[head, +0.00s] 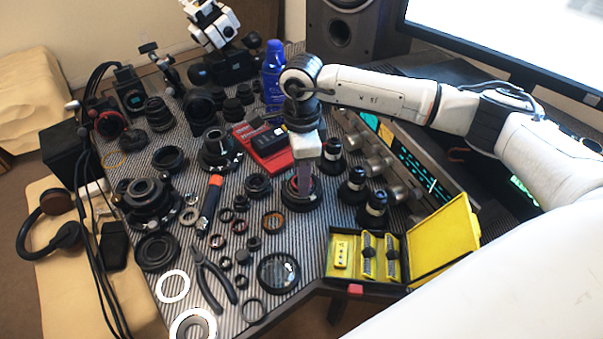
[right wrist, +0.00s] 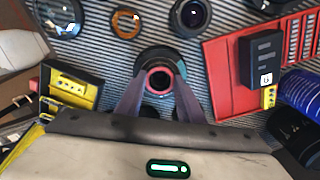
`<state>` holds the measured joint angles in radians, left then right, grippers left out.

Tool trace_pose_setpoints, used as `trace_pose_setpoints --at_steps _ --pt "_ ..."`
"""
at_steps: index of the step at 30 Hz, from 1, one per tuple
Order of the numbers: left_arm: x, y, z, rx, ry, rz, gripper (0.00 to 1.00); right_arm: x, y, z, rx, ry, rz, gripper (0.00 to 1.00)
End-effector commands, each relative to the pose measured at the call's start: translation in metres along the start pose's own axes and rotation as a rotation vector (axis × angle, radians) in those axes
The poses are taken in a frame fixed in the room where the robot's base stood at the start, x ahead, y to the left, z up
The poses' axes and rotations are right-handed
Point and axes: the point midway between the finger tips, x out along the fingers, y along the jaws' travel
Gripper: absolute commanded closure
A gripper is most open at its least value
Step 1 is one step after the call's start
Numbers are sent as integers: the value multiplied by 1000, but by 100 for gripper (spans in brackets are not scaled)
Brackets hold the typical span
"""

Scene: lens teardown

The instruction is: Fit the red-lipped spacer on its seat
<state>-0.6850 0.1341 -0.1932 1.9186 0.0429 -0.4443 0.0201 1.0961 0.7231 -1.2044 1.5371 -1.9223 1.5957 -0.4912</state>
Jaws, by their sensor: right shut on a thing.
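My right gripper (head: 304,184) points down over the middle of the striped table, and its two fingers also show in the right wrist view (right wrist: 157,100). It is shut on the red-lipped spacer (right wrist: 159,80), a dark ring with a red rim seen between the fingertips. A wider black round part (right wrist: 156,54), probably the seat, shows right behind and around the spacer. In the head view this black part (head: 301,202) is partly hidden by the fingers. I cannot tell whether the spacer touches it. My left gripper is not in view.
A red case (head: 268,159) lies close behind the fingers. Black cylindrical parts (head: 352,186) stand close on the right. An open yellow box (head: 335,234) is at front right. Lens rings, a screwdriver (head: 211,198) and pliers (head: 213,280) crowd the left and front.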

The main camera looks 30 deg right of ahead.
Motion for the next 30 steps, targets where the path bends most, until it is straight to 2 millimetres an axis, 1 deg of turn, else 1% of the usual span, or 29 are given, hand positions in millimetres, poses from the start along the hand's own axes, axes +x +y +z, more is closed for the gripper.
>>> trace_pose_setpoints --at_steps 14,15,17,18,19,25,27,30 --pt "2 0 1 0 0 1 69 0 0 0 0 0 0 86" --pt "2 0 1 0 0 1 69 0 0 0 0 0 0 64" --pt "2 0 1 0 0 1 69 0 0 0 0 0 0 54" --pt "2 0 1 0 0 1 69 0 0 0 0 0 0 47" --pt "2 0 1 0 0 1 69 0 0 0 0 0 0 44" --pt "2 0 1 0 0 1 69 0 0 0 0 0 0 44" --pt "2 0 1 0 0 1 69 0 0 0 0 0 0 32" --pt "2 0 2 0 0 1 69 0 0 0 0 0 0 31"
